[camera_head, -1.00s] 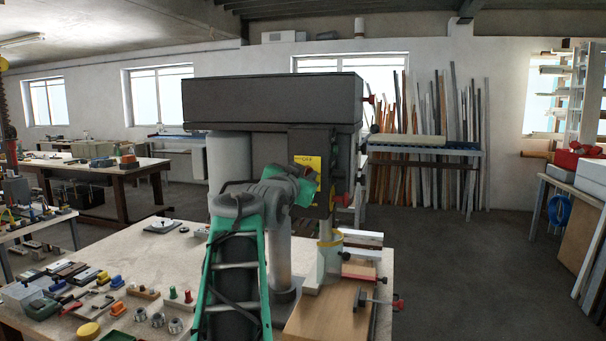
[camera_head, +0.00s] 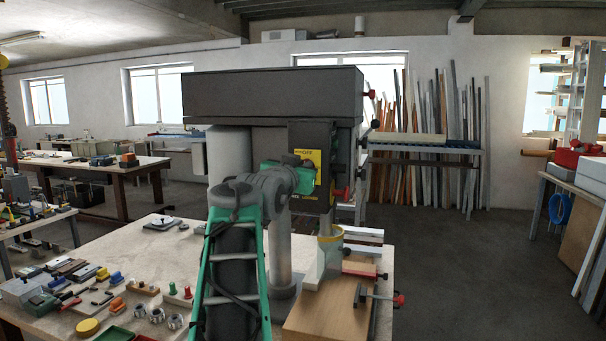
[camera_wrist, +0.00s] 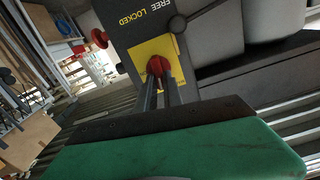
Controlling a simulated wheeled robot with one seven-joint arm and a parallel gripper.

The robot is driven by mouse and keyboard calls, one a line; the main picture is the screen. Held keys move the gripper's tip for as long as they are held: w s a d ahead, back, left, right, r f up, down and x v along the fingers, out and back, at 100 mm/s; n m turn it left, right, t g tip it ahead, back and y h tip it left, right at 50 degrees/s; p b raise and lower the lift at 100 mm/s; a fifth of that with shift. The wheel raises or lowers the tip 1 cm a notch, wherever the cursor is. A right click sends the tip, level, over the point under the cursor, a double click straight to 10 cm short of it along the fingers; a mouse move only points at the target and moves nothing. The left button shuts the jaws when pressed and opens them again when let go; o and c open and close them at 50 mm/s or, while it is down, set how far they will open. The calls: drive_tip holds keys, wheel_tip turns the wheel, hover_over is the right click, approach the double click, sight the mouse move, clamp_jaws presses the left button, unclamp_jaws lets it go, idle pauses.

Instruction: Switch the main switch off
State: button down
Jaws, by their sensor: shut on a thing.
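The main switch is a red knob (camera_wrist: 158,65) on a yellow plate (camera_wrist: 152,50) in the wrist view. My gripper (camera_wrist: 162,82) has its two narrow fingers close together at the knob, shut on it. In the head view the yellow plate (camera_head: 313,157) shows on the dark control box of the drill press (camera_head: 270,100). My green and grey wrist (camera_head: 285,178) is in front of the plate's lower part and hides the knob and my fingertips there.
Another red knob (camera_head: 341,194) sticks out at the box's right side. Below stands a wooden board (camera_head: 325,318) with a red-handled clamp (camera_head: 380,297). Small parts and tools cover the workbench (camera_head: 135,245) at left. The floor at right is clear.

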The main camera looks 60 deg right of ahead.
drive_tip(key=shift+w+n, duration=0.1)
drive_tip(key=shift+n, duration=0.8)
drive_tip(key=c, duration=1.5)
unclamp_jaws()
drive_tip(key=a+b, duration=0.1)
drive_tip(key=a, duration=0.1)
drive_tip(key=s+a+b, duration=0.1)
drive_tip(key=a, duration=0.2)
drive_tip(key=a+b, duration=0.1)
drive_tip(key=a, duration=0.1)
drive_tip(key=shift+s+a, duration=0.15)
drive_tip(key=shift+a, duration=0.2)
